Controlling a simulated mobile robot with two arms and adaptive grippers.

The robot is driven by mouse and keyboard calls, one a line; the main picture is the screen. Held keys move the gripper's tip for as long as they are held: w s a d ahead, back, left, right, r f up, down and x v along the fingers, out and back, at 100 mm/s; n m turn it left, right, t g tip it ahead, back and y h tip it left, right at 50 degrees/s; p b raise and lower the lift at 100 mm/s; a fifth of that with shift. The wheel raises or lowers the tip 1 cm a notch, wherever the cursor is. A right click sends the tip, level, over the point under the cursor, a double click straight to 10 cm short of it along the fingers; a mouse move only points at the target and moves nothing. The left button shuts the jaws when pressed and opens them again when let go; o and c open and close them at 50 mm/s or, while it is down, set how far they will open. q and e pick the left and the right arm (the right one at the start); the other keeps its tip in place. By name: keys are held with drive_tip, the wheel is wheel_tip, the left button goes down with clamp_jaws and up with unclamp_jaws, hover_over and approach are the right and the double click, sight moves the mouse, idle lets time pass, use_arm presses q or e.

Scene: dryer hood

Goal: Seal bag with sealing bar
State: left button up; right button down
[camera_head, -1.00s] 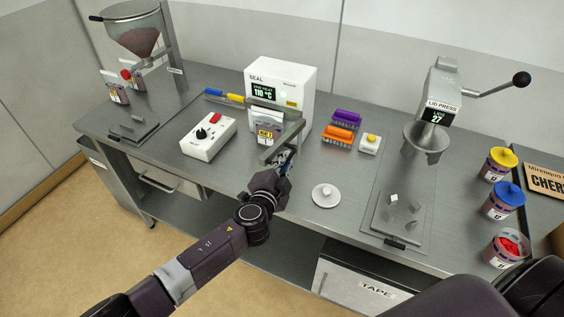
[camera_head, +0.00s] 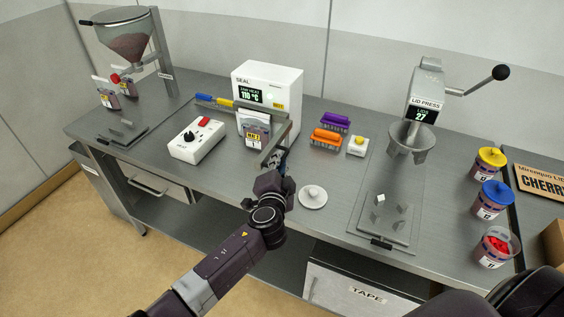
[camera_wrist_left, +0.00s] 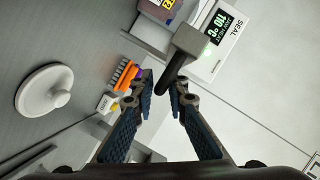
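The white sealer (camera_head: 285,82) reads 110 °C. A bag (camera_head: 257,128) with a printed label stands upright at its front. The grey sealing bar (camera_head: 283,133) runs across the sealer's front beside the bag, its end reaching toward me. My left gripper (camera_head: 272,160) is at that end, in front of the sealer. In the left wrist view, the fingers (camera_wrist_left: 162,84) are apart, with the bar's dark handle (camera_wrist_left: 174,80) at and between the fingertips. I cannot tell whether they touch it. Part of the bag (camera_wrist_left: 160,10) shows at the top. My right gripper is out of view.
A white control box (camera_head: 196,140) stands left of the sealer. Orange (camera_head: 325,138) and purple (camera_head: 335,122) brushes, a yellow-button box (camera_head: 357,146) and a white round knob disc (camera_head: 313,196) stand right. The lid press (camera_head: 410,140) is farther right.

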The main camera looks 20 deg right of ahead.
use_arm(q)
drive_tip(key=shift+o, duration=1.1)
drive_tip(key=shift+s, duration=0.15)
drive_tip(key=v, duration=1.1)
drive_tip(key=shift+s+a, duration=0.25)
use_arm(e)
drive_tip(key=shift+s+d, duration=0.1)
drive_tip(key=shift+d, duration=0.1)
use_arm(q)
drive_tip(key=shift+r, duration=0.1)
